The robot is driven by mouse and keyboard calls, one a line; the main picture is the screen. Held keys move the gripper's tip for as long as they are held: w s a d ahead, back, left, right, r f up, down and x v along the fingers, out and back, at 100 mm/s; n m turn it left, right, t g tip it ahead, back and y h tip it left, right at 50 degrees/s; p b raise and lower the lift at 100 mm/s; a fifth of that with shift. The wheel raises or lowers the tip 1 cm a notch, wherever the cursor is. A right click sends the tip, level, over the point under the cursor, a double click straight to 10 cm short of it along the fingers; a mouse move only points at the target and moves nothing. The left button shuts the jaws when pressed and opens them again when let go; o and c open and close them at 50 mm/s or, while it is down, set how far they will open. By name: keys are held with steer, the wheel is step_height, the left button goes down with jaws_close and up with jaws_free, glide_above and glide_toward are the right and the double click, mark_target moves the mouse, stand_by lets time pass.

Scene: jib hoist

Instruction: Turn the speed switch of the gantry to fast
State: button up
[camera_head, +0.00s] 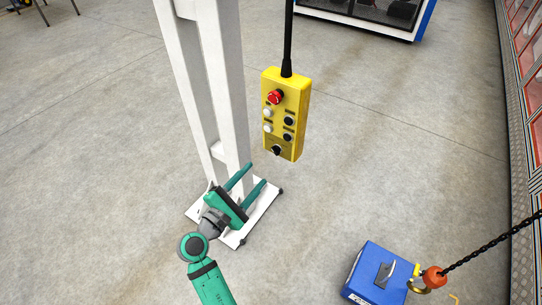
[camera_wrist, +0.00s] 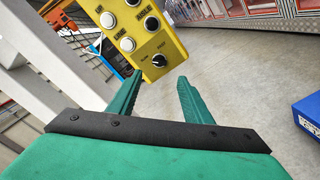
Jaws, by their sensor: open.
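The yellow control pendant (camera_head: 285,115) hangs from a black cable right of the white column. It has a red emergency button at the top, white and black push buttons below, and a black rotary speed switch (camera_head: 277,150) at the bottom. In the wrist view the speed switch (camera_wrist: 158,61) is a round black knob with a white pointer mark; its small labels are hard to read. My green gripper (camera_head: 256,177) is open and empty, below and left of the pendant. In the wrist view the fingers (camera_wrist: 158,92) are apart, just below the switch, not visibly touching it.
The white column (camera_head: 215,90) stands close behind my gripper on a white base plate (camera_head: 238,236). A blue box (camera_head: 375,272) sits at the lower right beside an orange hook block (camera_head: 434,277) on a black chain. Open concrete floor lies around.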

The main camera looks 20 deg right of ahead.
mark_target(274, 152)
steer(key=x, duration=1.1)
steer(key=shift+a+r, duration=0.1)
steer(key=shift+c, duration=0.3)
steer(key=shift+a, duration=0.1)
steer(key=c, duration=1)
